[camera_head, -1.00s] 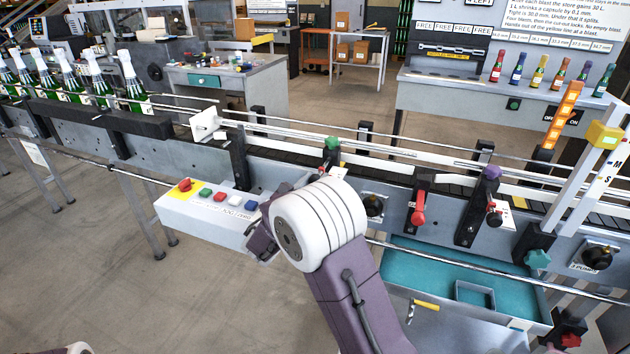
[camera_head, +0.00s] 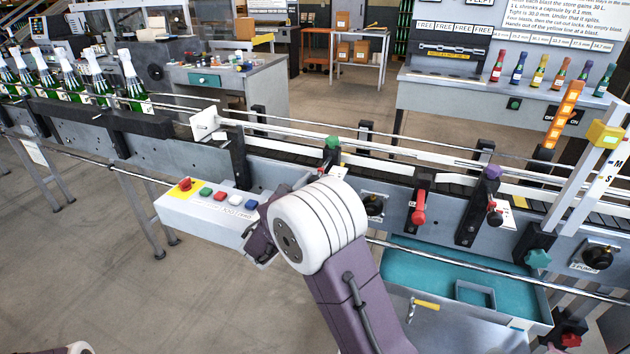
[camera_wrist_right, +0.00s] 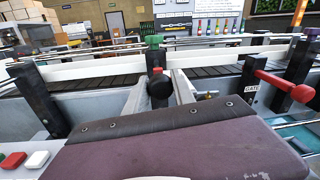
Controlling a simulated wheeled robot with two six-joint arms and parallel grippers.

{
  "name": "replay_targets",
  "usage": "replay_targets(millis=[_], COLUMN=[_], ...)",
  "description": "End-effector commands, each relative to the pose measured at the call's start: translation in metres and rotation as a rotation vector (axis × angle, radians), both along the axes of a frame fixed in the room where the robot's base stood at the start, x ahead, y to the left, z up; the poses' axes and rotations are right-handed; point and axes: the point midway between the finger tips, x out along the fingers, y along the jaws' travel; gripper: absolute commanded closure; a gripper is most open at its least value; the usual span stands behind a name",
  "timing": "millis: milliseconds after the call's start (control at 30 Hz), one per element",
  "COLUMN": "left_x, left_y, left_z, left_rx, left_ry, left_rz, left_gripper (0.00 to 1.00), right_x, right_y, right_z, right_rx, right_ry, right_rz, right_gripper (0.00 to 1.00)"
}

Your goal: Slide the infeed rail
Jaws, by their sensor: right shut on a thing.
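The infeed rail (camera_head: 270,134) is a long white bar along the near side of the conveyor. It also crosses the right wrist view (camera_wrist_right: 95,68). A black post with a green knob (camera_head: 332,142) stands at the rail; the green knob (camera_wrist_right: 154,40) tops it in the wrist view. A round black handle (camera_wrist_right: 159,92) sticks out of this post toward me. My right gripper (camera_wrist_right: 160,86) is shut on that handle, one pale finger on each side. In the head view my right wrist hides most of the grip. My left gripper is out of view.
A control box (camera_head: 215,205) with coloured buttons sits left of my right wrist. A red-handled lever (camera_head: 418,217) and a purple-knobbed post (camera_head: 491,173) stand to the right. Green bottles (camera_head: 132,82) queue on the conveyor at left. A teal tray (camera_head: 420,268) lies below right.

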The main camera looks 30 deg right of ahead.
Motion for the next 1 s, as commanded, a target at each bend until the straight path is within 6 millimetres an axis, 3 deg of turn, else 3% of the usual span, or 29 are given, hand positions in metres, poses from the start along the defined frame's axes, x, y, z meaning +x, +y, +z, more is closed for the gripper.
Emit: replay_targets(millis=[67, 100, 167, 200, 533, 800, 1000], left_x=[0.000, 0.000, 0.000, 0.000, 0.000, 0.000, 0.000], left_y=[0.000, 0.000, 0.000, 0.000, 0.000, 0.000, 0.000], left_z=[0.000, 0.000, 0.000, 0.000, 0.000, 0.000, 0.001], left_rx=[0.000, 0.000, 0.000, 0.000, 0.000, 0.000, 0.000], left_ry=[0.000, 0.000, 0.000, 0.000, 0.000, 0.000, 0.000], left_rz=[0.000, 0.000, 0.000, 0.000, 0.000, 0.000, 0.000], left_gripper=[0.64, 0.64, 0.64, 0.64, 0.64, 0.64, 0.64], right_x=[0.000, 0.000, 0.000, 0.000, -0.002, -0.036, -0.052], right_y=[0.000, 0.000, 0.000, 0.000, 0.004, 0.051, 0.071], right_z=[0.000, 0.000, 0.000, 0.000, 0.000, 0.000, 0.000], right_rx=[0.000, 0.000, 0.000, 0.000, 0.000, 0.001, -0.001], right_ry=[0.000, 0.000, 0.000, 0.000, 0.000, 0.000, 0.000], right_rz=[-0.001, -0.001, -0.001, -0.001, 0.002, 0.005, 0.002], right_gripper=[1.00, 0.67, 0.50, 0.48, 0.48, 0.48, 0.48])
